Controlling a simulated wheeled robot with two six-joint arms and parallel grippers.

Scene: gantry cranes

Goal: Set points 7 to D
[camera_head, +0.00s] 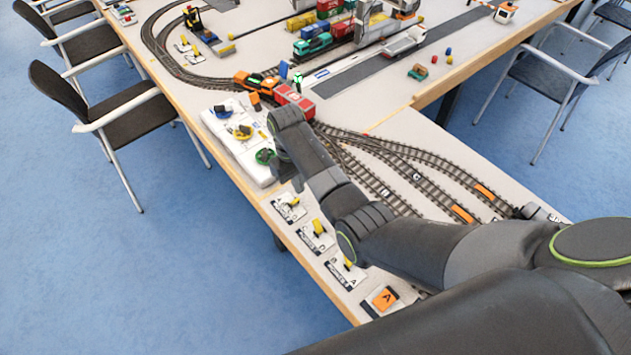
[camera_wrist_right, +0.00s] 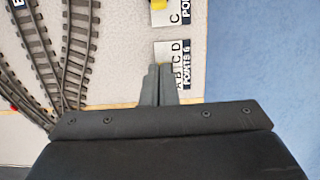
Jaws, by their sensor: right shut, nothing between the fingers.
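My right gripper (camera_head: 296,184) is shut and empty, pointing down by the row of points plates. In the right wrist view its fingertips (camera_wrist_right: 158,70) are over the left side of a plate marked POINTS 6 (camera_wrist_right: 174,52) with letters A to D; its lever is not visible there. Beyond it is a partly cut-off plate (camera_wrist_right: 182,14) with a yellow lever; its number is out of frame. In the head view three plates with yellow levers line the table edge: one nearest the gripper (camera_head: 289,207), a middle one (camera_head: 316,236) and a third (camera_head: 346,270). I cannot tell the lever settings.
Branching tracks (camera_head: 405,175) run right of the plates. A white panel (camera_head: 235,130) with coloured controls and a red wagon (camera_head: 294,102) are near my arm. Blue floor borders the table edge.

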